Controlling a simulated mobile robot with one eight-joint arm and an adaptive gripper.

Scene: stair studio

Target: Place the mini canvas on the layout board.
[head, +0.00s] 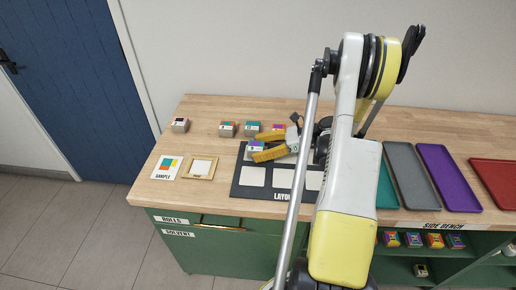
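The black layout board (240,187) lies on the wooden bench with pale square fields on it, partly hidden by my arm. My gripper (256,147) has its yellow fingers over the board's back left part. A small block with a purple-blue face (257,145) shows between the fingertips, one finger behind it and one in front. I cannot tell if the fingers press on it or if it rests on the board. A flat white square with a wooden frame (200,167), perhaps the mini canvas, lies left of the board, apart from it and from my gripper.
A sample card (167,167) lies at the far left. Grey (412,175), purple (449,175) and red (490,178) trays lie to the right. My arm hides the bench's middle.

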